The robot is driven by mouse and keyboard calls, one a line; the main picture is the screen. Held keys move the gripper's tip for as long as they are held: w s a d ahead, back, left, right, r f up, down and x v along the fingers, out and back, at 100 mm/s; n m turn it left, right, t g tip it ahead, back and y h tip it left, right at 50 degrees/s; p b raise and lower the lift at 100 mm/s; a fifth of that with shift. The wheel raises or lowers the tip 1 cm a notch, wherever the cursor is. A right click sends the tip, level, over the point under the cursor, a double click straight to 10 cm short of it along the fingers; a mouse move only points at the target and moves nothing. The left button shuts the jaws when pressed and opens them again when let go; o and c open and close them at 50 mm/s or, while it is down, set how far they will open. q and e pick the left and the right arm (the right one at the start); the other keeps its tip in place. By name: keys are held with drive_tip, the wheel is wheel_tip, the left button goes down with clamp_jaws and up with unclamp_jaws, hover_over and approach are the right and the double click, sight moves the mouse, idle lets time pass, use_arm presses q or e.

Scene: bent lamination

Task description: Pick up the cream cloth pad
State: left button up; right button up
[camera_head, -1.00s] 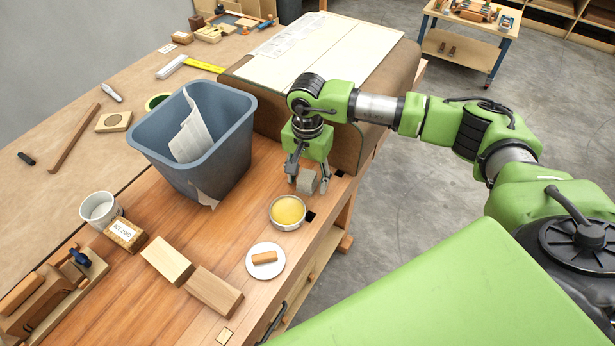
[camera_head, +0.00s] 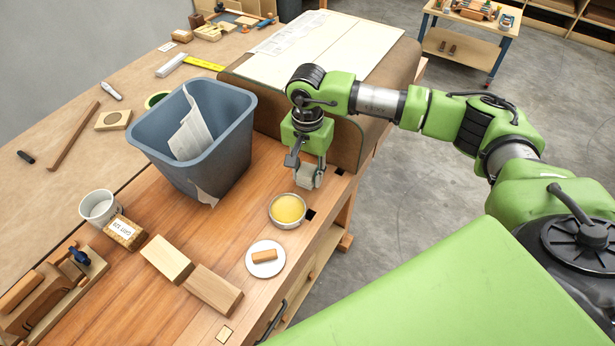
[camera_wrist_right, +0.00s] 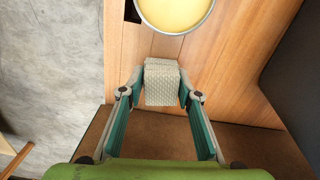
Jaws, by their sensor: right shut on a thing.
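The cream cloth pad (camera_wrist_right: 162,76) is a small woven block, seen between the fingers in the right wrist view. In the head view the pad (camera_head: 306,181) looks greyish and is partly hidden by the fingers. My right gripper (camera_head: 307,177) points down over the bench and is shut on the pad, one finger on each side. I cannot tell whether the pad still touches the bench. My left gripper is not in view.
A round tin of yellow wax (camera_head: 287,209) stands close to the pad. The blue-grey bin (camera_head: 232,150) is to the left, and a brown curved form (camera_head: 345,140) stands behind the gripper. A white dish (camera_head: 266,270) and wood blocks (camera_head: 213,290) lie nearer. The bench edge is just right.

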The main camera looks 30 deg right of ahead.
drive_tip(key=s+a+r+b, duration=0.5)
drive_tip(key=s+a+r, duration=0.1)
drive_tip(key=s+r, duration=0.5)
drive_tip(key=shift+s+a+r, duration=0.15)
drive_tip(key=shift+s+r, duration=0.1)
drive_tip(key=shift+s, duration=0.55)
drive_tip(key=shift+o, duration=0.8)
drive_tip(key=shift+c, duration=1)
drive_tip(key=shift+w, duration=0.1)
